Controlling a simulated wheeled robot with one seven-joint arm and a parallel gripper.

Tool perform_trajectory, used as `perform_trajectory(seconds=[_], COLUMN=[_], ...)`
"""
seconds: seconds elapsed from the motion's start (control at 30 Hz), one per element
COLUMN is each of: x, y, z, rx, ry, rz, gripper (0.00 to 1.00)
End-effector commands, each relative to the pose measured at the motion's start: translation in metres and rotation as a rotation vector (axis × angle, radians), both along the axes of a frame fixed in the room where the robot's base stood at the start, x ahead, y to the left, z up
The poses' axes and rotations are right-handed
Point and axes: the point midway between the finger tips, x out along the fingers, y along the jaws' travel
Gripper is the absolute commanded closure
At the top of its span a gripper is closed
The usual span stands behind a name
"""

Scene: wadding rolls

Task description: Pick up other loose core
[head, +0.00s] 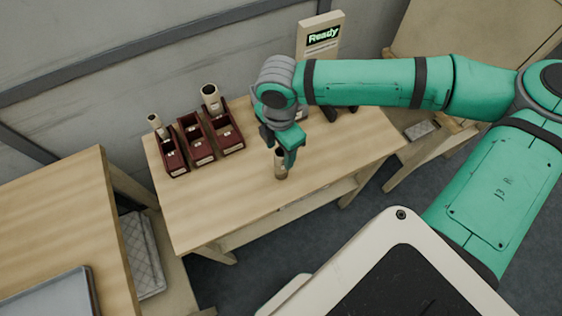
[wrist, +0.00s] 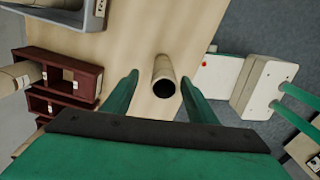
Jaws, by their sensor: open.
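A loose core (head: 280,163), a pale hollow tube, stands upright on the wooden table near its front edge. In the wrist view the core (wrist: 163,78) shows its dark open end between the two green fingers. My gripper (head: 287,157) is open and sits at the core, with a finger on either side; the wrist view shows the gripper (wrist: 163,88) with gaps between the fingers and the core. Whether a finger touches it cannot be told from the head view.
Dark red bins (head: 197,139) stand at the table's left; two hold upright tubes, a thin one (head: 156,125) and a thicker one (head: 210,98). A "Ready" sign (head: 322,37) stands at the back. The tabletop (head: 215,200) left of the core is clear.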

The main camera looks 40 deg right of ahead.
Motion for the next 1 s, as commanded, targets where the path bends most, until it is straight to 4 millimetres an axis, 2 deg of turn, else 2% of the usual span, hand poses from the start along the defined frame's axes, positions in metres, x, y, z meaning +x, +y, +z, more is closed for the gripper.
perform_trajectory(seconds=[0.17,0.5,0.8,0.83,0.87,1.0], x=[-0.001,-0.007,-0.006,-0.006,-0.006,-0.006], y=[0.001,0.001,0.001,0.001,0.001,0.001], z=[-0.010,-0.052,-0.057,-0.057,-0.057,-0.057], rx=[0.001,0.001,0.000,0.000,0.000,0.000], ry=[0.000,-0.001,-0.002,-0.002,-0.002,-0.002], rz=[0.001,-0.001,-0.001,-0.001,-0.001,-0.001], gripper=[0.47,0.47,0.47,0.50,0.57,0.90])
